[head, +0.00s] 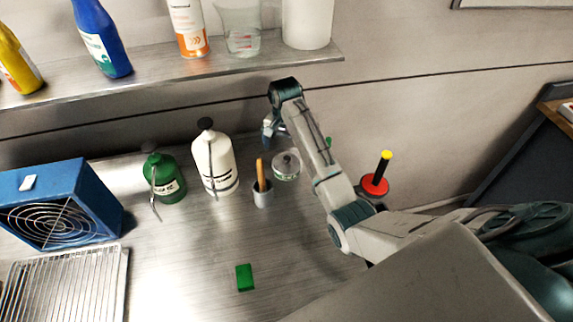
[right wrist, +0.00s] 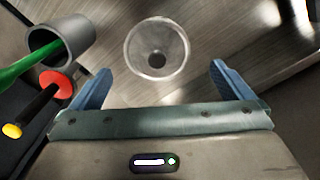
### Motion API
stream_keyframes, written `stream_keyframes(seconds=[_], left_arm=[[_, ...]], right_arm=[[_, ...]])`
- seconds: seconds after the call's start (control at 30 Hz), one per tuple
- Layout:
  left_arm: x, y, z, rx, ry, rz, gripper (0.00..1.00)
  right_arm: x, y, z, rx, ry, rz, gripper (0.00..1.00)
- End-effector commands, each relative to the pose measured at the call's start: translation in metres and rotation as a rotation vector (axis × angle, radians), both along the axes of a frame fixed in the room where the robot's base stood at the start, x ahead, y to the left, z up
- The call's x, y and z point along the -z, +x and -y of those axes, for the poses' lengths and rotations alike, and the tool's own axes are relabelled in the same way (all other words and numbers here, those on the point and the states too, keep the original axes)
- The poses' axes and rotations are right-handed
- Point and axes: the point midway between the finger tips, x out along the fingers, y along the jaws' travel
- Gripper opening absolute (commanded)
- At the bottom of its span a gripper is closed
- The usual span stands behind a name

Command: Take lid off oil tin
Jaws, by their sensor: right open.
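My right gripper (head: 272,132) is open and empty, above and behind the tin in the head view. In the wrist view its blue fingers (right wrist: 156,76) are spread wide, with the round shape ahead between them, not gripped. My left gripper is not in view.
A grey cup with a wooden handle (head: 263,196), a white bottle (head: 219,165) and a green can (head: 168,185) stand left of the tin. Another grey cup (right wrist: 72,32) and a red-yellow tool (head: 375,184) stand right. A green block (head: 245,278) lies in front; bare bench surrounds it.

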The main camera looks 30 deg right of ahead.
Motion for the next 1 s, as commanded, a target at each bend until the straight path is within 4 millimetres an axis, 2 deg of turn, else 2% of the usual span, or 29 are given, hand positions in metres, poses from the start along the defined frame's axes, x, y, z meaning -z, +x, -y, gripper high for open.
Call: stream_keyframes(seconds=[0.17,0.37,0.53,0.77,0.97,1.0], left_arm=[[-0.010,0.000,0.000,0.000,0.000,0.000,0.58],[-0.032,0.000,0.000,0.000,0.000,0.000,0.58],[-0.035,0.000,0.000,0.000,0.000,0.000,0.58],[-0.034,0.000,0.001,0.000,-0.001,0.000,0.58],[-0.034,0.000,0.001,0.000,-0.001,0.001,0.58],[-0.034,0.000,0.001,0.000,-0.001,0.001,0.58]], right_arm=[[0.010,-0.001,0.000,0.000,0.000,0.000,1.00],[0.036,-0.006,0.000,-0.001,0.001,-0.002,1.00],[0.056,-0.005,0.000,-0.001,0.000,0.001,1.00],[0.059,-0.004,0.000,-0.001,0.000,0.003,1.00],[0.059,-0.004,0.000,0.000,0.000,0.003,0.65],[0.059,-0.004,0.000,0.000,0.000,0.003,0.65]])
